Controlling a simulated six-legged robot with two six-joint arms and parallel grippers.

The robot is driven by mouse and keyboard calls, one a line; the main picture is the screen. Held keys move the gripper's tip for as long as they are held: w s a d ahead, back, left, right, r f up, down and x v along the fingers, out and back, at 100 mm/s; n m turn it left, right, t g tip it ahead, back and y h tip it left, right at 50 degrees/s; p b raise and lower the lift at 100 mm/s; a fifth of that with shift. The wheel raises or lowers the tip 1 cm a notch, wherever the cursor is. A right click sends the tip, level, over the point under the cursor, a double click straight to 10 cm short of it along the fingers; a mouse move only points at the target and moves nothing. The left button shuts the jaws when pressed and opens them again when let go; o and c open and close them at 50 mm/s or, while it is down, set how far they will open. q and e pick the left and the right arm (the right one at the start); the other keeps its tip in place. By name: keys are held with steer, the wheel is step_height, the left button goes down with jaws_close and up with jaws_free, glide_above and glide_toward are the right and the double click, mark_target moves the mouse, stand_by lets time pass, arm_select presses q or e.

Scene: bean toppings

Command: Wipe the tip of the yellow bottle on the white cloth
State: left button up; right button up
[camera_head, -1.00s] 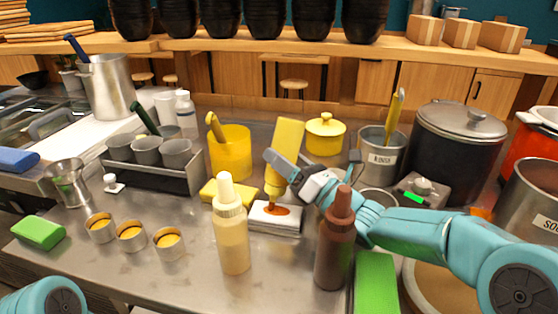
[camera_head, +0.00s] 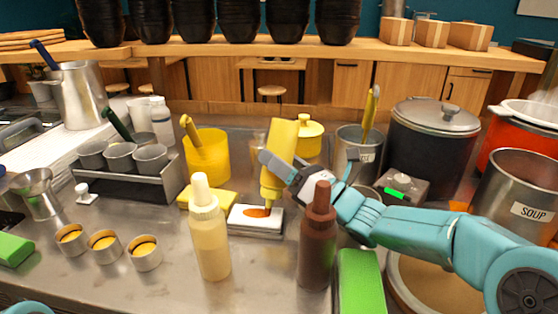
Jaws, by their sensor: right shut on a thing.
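My right gripper (camera_head: 280,168) is shut on the yellow bottle (camera_head: 281,150), which it holds upside down and a little tilted. The bottle's tip points down just over the white cloth (camera_head: 240,222). I cannot tell whether the tip touches the cloth. The cloth is a folded white stack on the steel counter, with an orange-brown stain (camera_head: 257,211) on top. Of my left arm only a small teal part shows at the lower left edge; its gripper is out of view.
A cream bottle (camera_head: 210,240) and a brown bottle (camera_head: 317,245) stand in front of the cloth. A yellow sponge (camera_head: 196,199) lies beside it. Several small cups with yellow filling (camera_head: 104,244) stand at left. A green block (camera_head: 360,283) lies at front right, near the soup pot (camera_head: 513,190).

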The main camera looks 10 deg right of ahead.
steer(key=shift+f+b, duration=0.25)
steer(key=shift+b, duration=0.7)
stand_by(2.2)
steer(key=shift+a, duration=0.15)
steer(key=shift+w+a+b, duration=0.2)
steer(key=shift+a+b, duration=0.25)
steer(key=shift+a, duration=0.1)
steer(key=shift+w+a+b, duration=0.2)
steer(key=shift+a+b, duration=0.25)
steer(key=shift+a, duration=0.1)
steer(key=shift+c, duration=0.2)
steer(key=shift+w+a+r+b, duration=0.1)
steer(key=shift+w+a+b, duration=0.2)
steer(key=shift+a, duration=0.35)
steer(key=shift+w+a+r+b, duration=0.15)
steer(key=shift+a+b, duration=0.1)
steer(key=shift+a, duration=0.35)
steer(key=shift+r+p, duration=1.45)
steer(key=shift+r, duration=1.5)
